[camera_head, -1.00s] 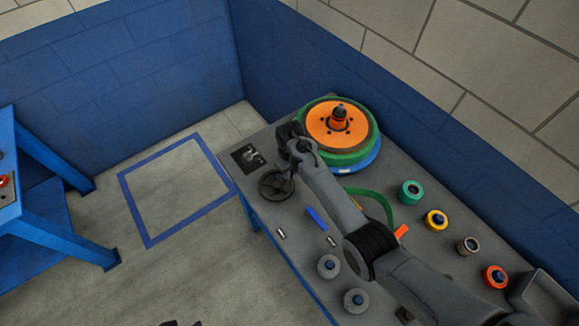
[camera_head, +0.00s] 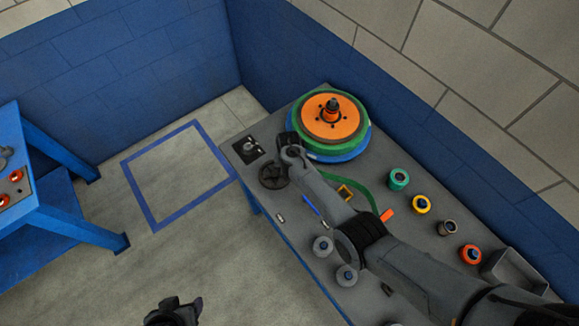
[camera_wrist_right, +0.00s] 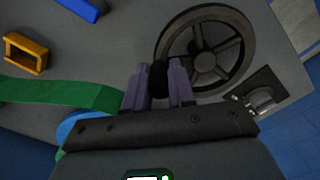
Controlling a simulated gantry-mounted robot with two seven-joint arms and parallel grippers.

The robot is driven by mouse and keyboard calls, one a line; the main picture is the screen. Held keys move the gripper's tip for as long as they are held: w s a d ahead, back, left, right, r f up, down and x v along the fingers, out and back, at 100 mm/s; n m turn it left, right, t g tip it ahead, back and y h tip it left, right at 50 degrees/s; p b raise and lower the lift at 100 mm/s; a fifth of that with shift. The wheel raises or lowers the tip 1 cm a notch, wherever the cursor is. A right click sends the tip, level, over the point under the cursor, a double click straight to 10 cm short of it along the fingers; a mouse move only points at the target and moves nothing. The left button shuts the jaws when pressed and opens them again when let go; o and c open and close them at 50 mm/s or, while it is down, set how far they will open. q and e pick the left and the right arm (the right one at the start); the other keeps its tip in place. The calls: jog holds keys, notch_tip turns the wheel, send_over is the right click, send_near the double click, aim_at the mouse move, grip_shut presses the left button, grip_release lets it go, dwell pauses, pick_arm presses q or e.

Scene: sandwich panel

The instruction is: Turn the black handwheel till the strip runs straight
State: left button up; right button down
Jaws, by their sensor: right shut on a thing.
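The black handwheel (camera_head: 273,177) lies flat at the panel's left end. In the right wrist view the handwheel (camera_wrist_right: 205,62) shows its spokes and rim clearly. My right gripper (camera_wrist_right: 159,82) is shut on the handwheel's dark knob (camera_wrist_right: 159,73) at the rim; in the head view it is largely hidden by its own arm. The green strip (camera_head: 362,195) leaves the large reel (camera_head: 333,118) and bends across the panel; it also shows in the right wrist view (camera_wrist_right: 70,94). My left gripper (camera_head: 174,312) is at the bottom edge, far from the panel, its jaws unclear.
A black plate with a metal switch (camera_head: 249,148) sits beside the handwheel. A yellow bracket (camera_wrist_right: 25,53) and a blue bar (camera_wrist_right: 84,8) are near the strip. Several coloured knobs (camera_head: 399,179) and a grey tray (camera_head: 512,270) line the right side. A blue table (camera_head: 50,215) stands left.

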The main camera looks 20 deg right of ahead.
jog(key=shift+s+a+m, duration=0.15)
jog(key=shift+m, duration=0.25)
jog(key=c, duration=0.9)
grip_release()
jog(key=shift+c, duration=0.2)
notch_tip(320, 180, up, 9)
jog(key=shift+r+p, duration=0.1)
jog(key=shift+p, duration=1.05)
jog(key=shift+r, duration=0.8)
